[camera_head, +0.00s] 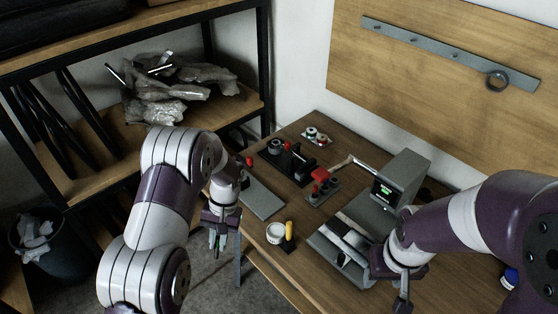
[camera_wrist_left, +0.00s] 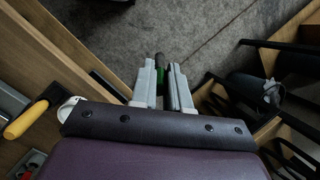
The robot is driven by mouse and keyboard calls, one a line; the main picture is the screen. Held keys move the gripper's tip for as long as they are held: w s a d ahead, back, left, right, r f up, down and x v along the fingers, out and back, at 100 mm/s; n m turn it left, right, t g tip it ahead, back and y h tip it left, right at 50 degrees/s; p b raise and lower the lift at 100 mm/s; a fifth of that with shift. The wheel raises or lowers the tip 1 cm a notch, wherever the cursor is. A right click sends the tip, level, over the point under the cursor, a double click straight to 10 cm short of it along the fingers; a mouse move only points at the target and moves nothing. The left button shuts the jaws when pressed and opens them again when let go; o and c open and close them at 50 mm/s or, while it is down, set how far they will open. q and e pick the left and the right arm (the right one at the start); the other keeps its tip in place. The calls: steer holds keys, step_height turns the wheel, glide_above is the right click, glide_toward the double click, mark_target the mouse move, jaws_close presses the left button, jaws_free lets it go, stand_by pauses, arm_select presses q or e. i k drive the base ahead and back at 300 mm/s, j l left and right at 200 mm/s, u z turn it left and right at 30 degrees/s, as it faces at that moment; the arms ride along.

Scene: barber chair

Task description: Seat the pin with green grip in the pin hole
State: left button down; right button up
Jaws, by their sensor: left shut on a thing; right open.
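My left gripper (camera_head: 217,243) hangs beyond the table's left front edge, above the floor. In the left wrist view its pale fingers (camera_wrist_left: 162,88) are shut on the pin with green grip (camera_wrist_left: 160,76). The pin's dark end sticks out past the fingertips; the rest of it is hidden between the fingers. In the head view the pin is too small to make out clearly. My right gripper (camera_head: 402,302) is open and empty at the lower right, in front of the grey machine. I cannot pick out the pin hole in either view.
On the wooden table (camera_head: 290,228) stand a grey machine (camera_head: 402,177) with a lit display, a block with red parts (camera_head: 322,190), a black fixture (camera_head: 287,160), a grey plate (camera_head: 262,200), a white round tub (camera_head: 275,233) and a yellow-handled tool (camera_head: 289,231). A bin (camera_head: 45,245) stands at the left.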

mark_target(276, 149)
steer(key=i+j+z, duration=0.1)
steer(key=i+j, duration=0.15)
steer(key=i+j+z, duration=0.1)
steer(key=i+j, duration=0.15)
steer(key=j, duration=0.15)
steer(key=i+j+z, duration=0.1)
steer(key=i+j, duration=0.15)
steer(key=j, duration=0.15)
steer(key=i+j, duration=0.2)
steer(key=j, duration=0.15)
steer(key=i+j+z, duration=0.15)
steer(key=j, duration=0.25)
steer(key=i+z, duration=0.1)
steer(key=z, duration=1.5)
